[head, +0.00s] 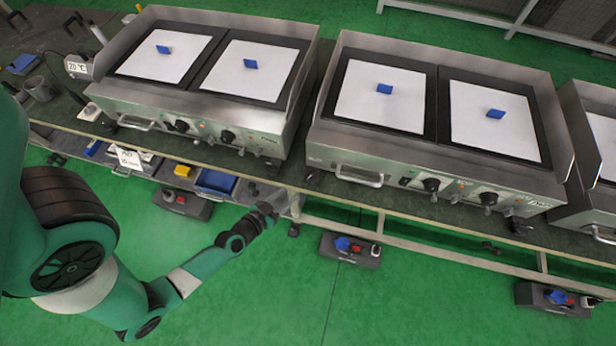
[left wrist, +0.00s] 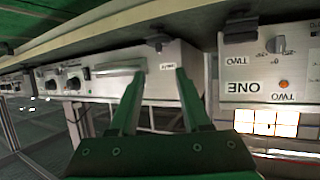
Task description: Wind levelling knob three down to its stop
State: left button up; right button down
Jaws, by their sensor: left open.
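My left gripper (head: 274,203) is at the table's front edge, below the gap between two griddles. In the left wrist view its two fingers (left wrist: 159,75) are spread apart with nothing between them. They point at the front of a steel griddle (left wrist: 150,85), which appears upside down. A dark levelling foot (left wrist: 160,41) is at that griddle's edge, beyond the fingertips and apart from them. Another dark foot (left wrist: 240,29) is at the neighbouring griddle with labels ONE and TWO. I cannot read which knob is three. My right gripper is not in view.
Two griddles, left (head: 205,62) and middle (head: 430,110), stand on the long table, with part of another at right. Blue blocks lie on their white sheets. Several bins sit on the shelf below. Dark boxes (head: 350,250) rest on the green floor, which is otherwise clear.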

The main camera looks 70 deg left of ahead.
aim_at(309, 178)
pick_arm(q)
jog(key=b+x, duration=0.2)
jog(key=x, duration=0.9)
jog(key=shift+w+b, duration=0.3)
jog(key=shift+b, duration=0.05)
grip_shut()
